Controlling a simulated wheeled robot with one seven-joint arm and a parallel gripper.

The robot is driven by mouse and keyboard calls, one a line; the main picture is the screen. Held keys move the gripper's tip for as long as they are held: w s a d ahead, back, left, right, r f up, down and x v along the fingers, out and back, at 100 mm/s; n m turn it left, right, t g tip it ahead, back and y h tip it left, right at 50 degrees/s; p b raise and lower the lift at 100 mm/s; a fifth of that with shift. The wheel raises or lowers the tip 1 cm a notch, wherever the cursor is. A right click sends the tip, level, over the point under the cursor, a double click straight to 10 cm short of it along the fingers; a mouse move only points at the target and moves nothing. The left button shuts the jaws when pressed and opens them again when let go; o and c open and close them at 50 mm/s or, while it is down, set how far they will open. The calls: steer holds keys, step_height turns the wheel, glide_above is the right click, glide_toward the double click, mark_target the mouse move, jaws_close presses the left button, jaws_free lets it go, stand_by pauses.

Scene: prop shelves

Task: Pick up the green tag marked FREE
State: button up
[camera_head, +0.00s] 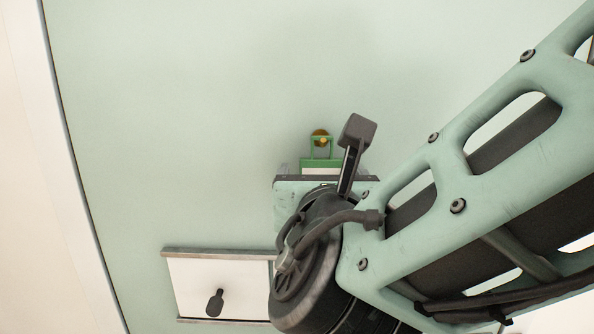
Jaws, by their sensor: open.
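The green tag (320,163) is small in the head view, against the pale green wall. It has a green upper band and loop, with a paler part below. A round brass-coloured peg or knob (320,139) shows at its loop; I cannot tell how they are joined. No lettering is legible. My gripper (348,160) is open, and one dark finger stands up just right of the tag. The other finger is not clearly visible. My gripper's body hides the tag's lower part, and I cannot tell whether they touch.
A white panel with wooden edges (190,283) is at the lower left, bearing a dark paddle-shaped piece (215,303). My arm covers the right side. The pale green wall (180,110) is bare above and left of the tag. A white frame edge (50,150) runs down the left.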

steer(key=c, duration=1.1)
steer(key=shift+o, duration=0.2)
steer(key=shift+r, duration=0.25)
